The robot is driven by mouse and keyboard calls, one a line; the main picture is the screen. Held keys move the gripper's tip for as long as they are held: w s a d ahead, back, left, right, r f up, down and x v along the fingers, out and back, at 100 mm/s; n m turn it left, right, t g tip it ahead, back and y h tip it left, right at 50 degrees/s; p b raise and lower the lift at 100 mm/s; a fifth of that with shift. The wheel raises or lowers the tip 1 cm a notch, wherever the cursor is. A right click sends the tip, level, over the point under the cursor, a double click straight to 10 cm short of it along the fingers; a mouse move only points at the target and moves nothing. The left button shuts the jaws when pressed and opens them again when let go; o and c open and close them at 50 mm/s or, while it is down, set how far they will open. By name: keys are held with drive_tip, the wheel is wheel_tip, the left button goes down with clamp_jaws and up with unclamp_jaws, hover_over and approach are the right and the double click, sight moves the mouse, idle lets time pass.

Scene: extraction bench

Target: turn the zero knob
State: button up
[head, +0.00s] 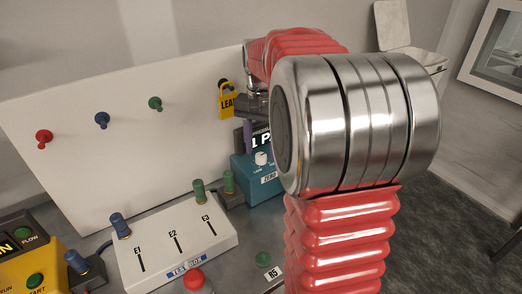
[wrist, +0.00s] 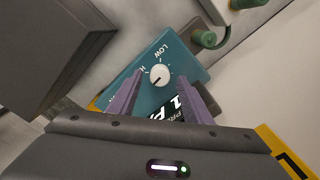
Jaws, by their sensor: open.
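The zero knob is a small white dial (head: 262,158) on a teal box (head: 259,187) marked ZERO in the head view. In the wrist view the knob (wrist: 160,75) faces me, with a dark pointer line and the word LOW printed beside it. My gripper (wrist: 160,80) is open, its two purple fingers apart, one tip on each side of the knob in that picture. In the head view a purple finger (head: 247,138) shows above the box. I cannot tell how far the tips stand from the knob; no contact shows.
A white box (head: 180,250) with slots E1, E2, E3 stands left of the teal box. A white board (head: 120,150) with coloured pegs rises behind. A yellow tag (head: 228,105) hangs near my gripper. A yellow unit (head: 45,265) is at lower left.

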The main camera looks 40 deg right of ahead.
drive_tip(key=shift+f, duration=0.75)
drive_tip(key=shift+c, duration=0.4)
drive_tip(key=c, duration=1)
drive_tip(key=shift+n, duration=0.7)
drive_tip(key=o, duration=1.1)
drive_tip(key=shift+r, duration=0.1)
